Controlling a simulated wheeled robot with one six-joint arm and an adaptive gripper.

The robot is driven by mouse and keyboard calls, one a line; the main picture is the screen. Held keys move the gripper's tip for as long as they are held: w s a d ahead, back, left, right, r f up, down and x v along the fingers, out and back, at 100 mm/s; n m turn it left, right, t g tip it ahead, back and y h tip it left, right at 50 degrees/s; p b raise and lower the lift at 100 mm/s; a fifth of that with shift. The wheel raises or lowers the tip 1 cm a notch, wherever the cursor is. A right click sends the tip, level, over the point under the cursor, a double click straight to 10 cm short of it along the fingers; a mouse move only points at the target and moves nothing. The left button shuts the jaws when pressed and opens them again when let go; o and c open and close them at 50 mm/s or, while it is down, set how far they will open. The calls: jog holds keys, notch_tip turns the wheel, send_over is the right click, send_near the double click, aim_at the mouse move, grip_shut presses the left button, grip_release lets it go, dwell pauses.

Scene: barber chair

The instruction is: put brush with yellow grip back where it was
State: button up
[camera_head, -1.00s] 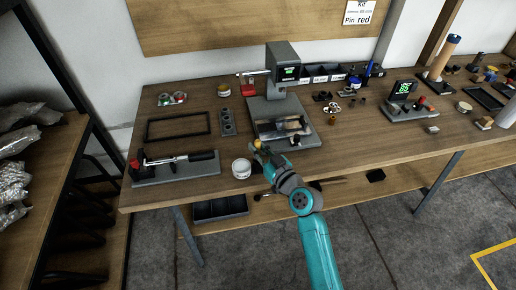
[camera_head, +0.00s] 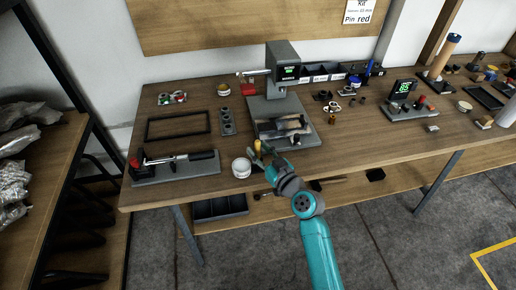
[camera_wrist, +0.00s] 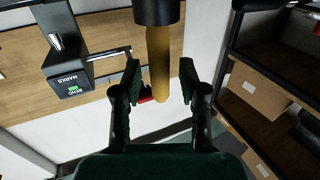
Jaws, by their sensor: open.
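The brush with the yellow grip (camera_wrist: 159,62) shows large in the wrist view, with a black collar at the top of the picture. Its rounded yellow end lies between the two fingers of my gripper (camera_wrist: 160,78). The fingers are open, with a gap on each side of the grip. In the head view the yellow grip (camera_head: 257,146) looks upright at the table's front edge, beside my gripper (camera_head: 263,153). The brush's lower end is hard to make out there.
A white jar (camera_head: 241,168) stands close left of the brush. A grey press (camera_head: 283,71) with a base plate stands behind. A tool board (camera_head: 176,171) lies further left. A digital gauge (camera_head: 403,92) stands right. The front table strip right of the arm is mostly clear.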

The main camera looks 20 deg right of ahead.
jog(key=v, duration=1)
jog(key=shift+a, duration=0.15)
jog(key=s+f+m+g+h, duration=0.1)
jog(key=s+f, duration=0.2)
jog(key=s, duration=0.3)
jog(key=s+a+f+m+h, duration=0.1)
jog(key=s+f+h, duration=0.15)
jog(key=s, duration=0.45)
jog(key=s+f+m+g+h, duration=0.1)
jog(key=s+f+m, duration=0.1)
jog(key=s+f, duration=0.3)
jog(key=s+r, duration=0.4)
jog(key=s, duration=0.6)
jog(key=s+a+r+n, duration=0.1)
jog(key=s+r, duration=0.3)
jog(key=s, duration=0.7)
jog(key=shift+a+r+g, duration=0.2)
jog(key=shift+r+g, duration=0.1)
jog(key=shift+r, duration=0.1)
